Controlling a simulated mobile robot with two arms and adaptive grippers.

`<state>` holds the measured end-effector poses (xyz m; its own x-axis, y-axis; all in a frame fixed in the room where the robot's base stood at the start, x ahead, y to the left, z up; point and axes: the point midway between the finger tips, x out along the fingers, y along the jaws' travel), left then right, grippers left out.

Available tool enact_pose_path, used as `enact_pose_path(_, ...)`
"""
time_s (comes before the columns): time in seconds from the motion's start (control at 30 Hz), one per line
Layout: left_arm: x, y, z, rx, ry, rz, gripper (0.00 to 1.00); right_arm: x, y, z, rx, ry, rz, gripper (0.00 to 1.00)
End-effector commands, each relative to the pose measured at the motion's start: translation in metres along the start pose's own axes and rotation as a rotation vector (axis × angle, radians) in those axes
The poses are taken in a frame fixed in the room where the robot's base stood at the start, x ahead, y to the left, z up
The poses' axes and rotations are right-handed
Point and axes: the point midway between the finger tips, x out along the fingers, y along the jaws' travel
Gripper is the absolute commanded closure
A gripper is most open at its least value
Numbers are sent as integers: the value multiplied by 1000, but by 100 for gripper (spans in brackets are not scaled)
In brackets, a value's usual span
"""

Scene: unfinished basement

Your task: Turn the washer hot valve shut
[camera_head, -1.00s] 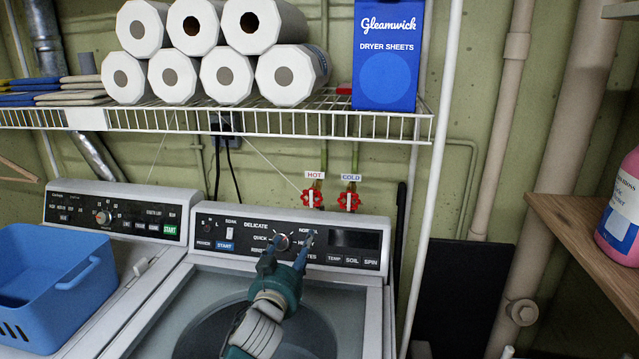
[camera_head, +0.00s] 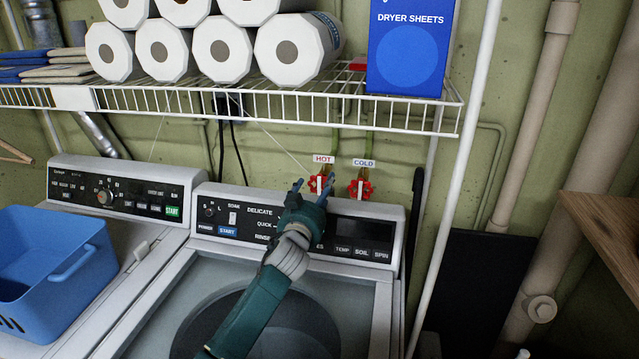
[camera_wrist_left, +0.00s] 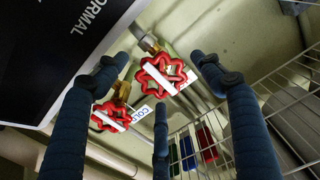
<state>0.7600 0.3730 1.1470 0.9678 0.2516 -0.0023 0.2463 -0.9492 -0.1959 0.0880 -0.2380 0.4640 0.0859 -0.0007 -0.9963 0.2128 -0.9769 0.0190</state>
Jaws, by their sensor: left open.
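The washer hot valve (camera_head: 321,184) is a red star-shaped handwheel with a white stripe, under the HOT tag (camera_head: 323,159) on the back wall. The fingers of my left gripper (camera_head: 311,187) are open just in front of it and partly hide it. In the left wrist view the hot valve (camera_wrist_left: 163,76) shows ahead between the spread blue fingers, which do not visibly grip it. The similar cold valve (camera_head: 360,189) is just to its right under the COLD tag; it also shows in the left wrist view (camera_wrist_left: 110,116). My right gripper is out of view.
The washer's control panel (camera_head: 227,212) is below the valves. A wire shelf (camera_head: 200,104) above holds paper rolls and a blue dryer sheets box (camera_head: 409,52). A white post (camera_head: 462,170) stands right of the valves. A blue basket (camera_head: 50,255) is at left.

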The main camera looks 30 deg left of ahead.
Motion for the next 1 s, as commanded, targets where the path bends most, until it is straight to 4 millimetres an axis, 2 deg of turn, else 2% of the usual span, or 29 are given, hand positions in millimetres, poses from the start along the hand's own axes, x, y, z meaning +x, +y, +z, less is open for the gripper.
enact_pose_path(0.1,13,0,-1,-1,-1,0,32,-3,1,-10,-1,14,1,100)
enact_pose_path(0.2,19,1,-1,-1,1,1,32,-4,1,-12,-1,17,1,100)
enact_pose_path(0.53,21,1,0,0,0,1,32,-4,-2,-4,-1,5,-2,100)
enact_pose_path(0.57,21,1,0,0,0,1,36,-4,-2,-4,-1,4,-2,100)
enact_pose_path(0.77,21,1,1,0,0,1,76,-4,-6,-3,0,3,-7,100)
enact_pose_path(1.0,21,1,2,9,-2,1,78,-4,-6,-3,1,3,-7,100)
